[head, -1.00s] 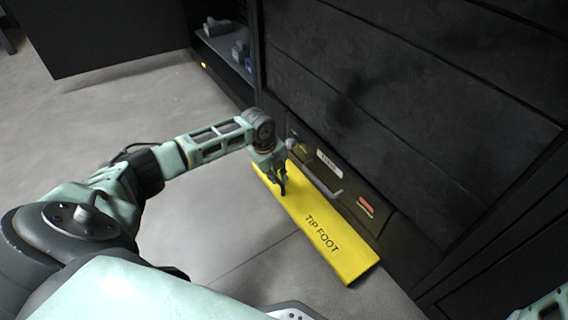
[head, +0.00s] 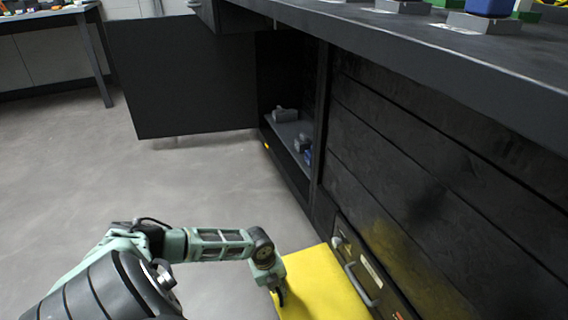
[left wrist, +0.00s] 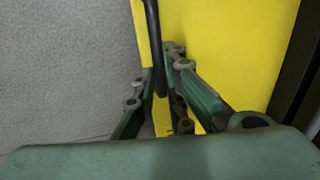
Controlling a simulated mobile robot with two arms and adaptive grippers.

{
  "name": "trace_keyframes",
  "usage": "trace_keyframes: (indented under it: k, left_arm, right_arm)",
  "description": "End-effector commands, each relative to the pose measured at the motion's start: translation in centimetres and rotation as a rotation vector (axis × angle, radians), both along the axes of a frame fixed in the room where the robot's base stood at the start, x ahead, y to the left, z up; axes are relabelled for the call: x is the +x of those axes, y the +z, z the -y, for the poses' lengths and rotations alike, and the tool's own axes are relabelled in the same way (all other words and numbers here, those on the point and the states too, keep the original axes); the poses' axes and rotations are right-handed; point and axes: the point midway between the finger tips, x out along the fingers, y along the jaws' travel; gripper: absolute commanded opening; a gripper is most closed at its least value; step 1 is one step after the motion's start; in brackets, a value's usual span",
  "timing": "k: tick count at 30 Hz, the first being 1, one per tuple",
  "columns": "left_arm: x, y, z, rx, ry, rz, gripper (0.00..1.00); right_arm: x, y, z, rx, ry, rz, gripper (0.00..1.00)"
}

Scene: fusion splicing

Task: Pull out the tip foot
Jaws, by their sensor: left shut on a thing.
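The tip foot (head: 318,285) is a flat yellow plate low at the base of the dark cabinet, standing out over the floor. It is cut off by the lower edge of the head view. My left gripper (head: 279,292) is at its outer edge, pointing down. In the left wrist view the tip foot (left wrist: 225,50) fills the right of the centre, and my left gripper (left wrist: 168,95) is shut at its edge, around a dark bar-like part (left wrist: 153,40). The exact contact is partly hidden by the fingers. My right gripper is not in view.
A grey handle (head: 362,286) is on the cabinet front (head: 400,190) just beside the tip foot. A cabinet door (head: 185,75) stands open at the back, with a shelf (head: 290,130) holding small grey parts. The worktop (head: 430,50) overhangs at upper right. Floor (head: 200,180) at left is clear.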

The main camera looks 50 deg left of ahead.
Motion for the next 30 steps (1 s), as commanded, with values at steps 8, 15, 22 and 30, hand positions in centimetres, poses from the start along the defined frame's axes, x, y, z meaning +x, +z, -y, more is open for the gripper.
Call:
trace_keyframes:
  k: [8,15,22,30]
  left_arm:
    - [-0.43,-0.13,-0.01,-0.002,-0.002,-0.003,0.0]
    - [-0.41,-0.14,-0.01,-0.002,-0.001,-0.003,0.17]
    - [-0.32,-0.07,-0.06,-0.001,0.0,-0.001,0.27]
    - [-0.34,0.46,-0.19,0.0,-0.001,0.0,0.27]
  right_arm:
    - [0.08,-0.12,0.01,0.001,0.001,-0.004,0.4]
    - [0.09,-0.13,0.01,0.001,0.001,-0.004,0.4]
    - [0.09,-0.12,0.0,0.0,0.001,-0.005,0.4]
    - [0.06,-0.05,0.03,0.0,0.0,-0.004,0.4]
